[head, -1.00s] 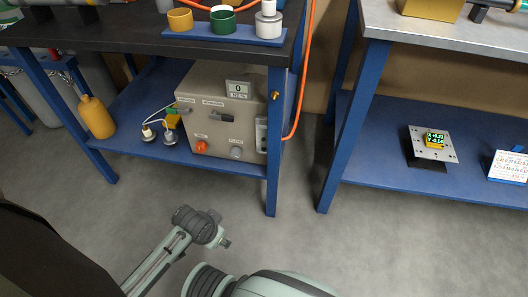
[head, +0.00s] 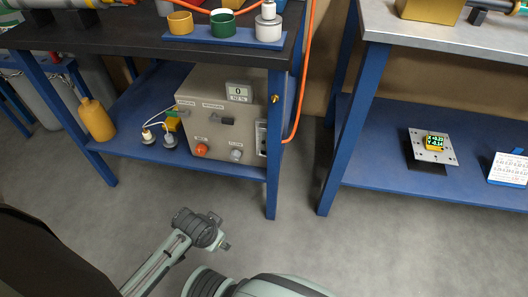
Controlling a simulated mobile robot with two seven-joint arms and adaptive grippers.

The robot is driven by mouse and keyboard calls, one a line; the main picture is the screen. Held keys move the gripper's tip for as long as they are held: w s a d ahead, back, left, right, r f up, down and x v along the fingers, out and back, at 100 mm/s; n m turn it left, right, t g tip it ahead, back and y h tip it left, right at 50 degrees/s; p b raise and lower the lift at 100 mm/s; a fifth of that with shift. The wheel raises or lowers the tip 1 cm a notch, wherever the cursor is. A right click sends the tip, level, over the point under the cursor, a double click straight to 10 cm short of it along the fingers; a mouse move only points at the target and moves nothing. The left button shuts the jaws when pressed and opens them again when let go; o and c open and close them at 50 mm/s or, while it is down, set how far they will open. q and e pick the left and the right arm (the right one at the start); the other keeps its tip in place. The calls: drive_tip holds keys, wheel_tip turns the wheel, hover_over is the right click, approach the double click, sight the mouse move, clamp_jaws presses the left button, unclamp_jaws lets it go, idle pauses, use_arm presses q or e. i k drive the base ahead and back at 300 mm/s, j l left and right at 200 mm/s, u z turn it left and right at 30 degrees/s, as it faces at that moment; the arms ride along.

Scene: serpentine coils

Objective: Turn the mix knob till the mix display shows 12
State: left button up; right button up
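A beige control box (head: 190,125) stands on the lower blue shelf of the left bench. Its small display (head: 238,91) at the top right reads 0, with a small label below that looks like "MIX %". Low on its front are an orange-red knob (head: 202,149) and a grey knob (head: 236,155). Their labels are too small to read surely, so I cannot tell which is the mix knob. My arm parts show at the bottom, well in front of the box. No fingers of either gripper can be made out, and nothing of mine touches the box.
A blue bench leg (head: 273,165) stands by the box's right side. An orange hose (head: 302,90) hangs beside it. A yellow bottle (head: 96,118) and cabled fittings (head: 168,138) are left of the box. The grey floor (head: 285,240) before the bench is clear.

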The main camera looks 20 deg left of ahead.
sight(200, 150)
drive_tip(key=u, duration=1.35)
drive_tip(key=j+z, duration=0.1)
drive_tip(key=j, duration=0.5)
drive_tip(key=i+j+z, duration=0.1)
drive_tip(key=j, duration=0.45)
